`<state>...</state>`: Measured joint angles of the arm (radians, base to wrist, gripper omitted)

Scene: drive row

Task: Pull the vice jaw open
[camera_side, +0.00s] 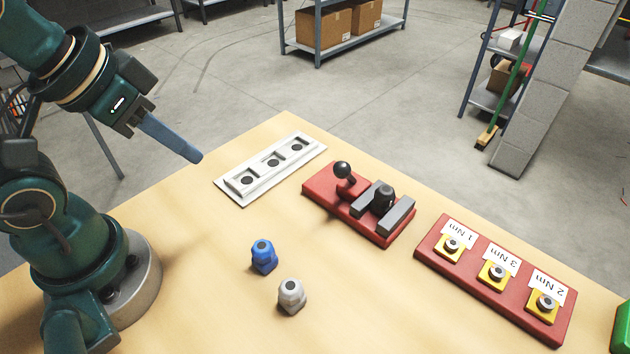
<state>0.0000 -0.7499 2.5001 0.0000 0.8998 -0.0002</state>
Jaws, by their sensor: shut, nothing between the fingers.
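The vice (318,190) is a red base on the table, right of centre. A black ball knob (342,169) stands on a short stem at its left end. Two grey jaws, the left jaw (364,202) and the right jaw (398,216), stand on the base. A dark piece (384,194) sits between the jaws; I cannot tell whether both touch it. My gripper (196,157) is at the upper left, above the table's left edge, tilted down to the right. Its blue-grey fingers are shut and empty, well apart from the vice.
A white tray with round holes (261,184) lies between my gripper and the vice. A blue fitting (263,256) and a grey fitting (291,296) stand on the table in front. A red board (431,253) with yellow pads and torque labels lies right of the vice.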

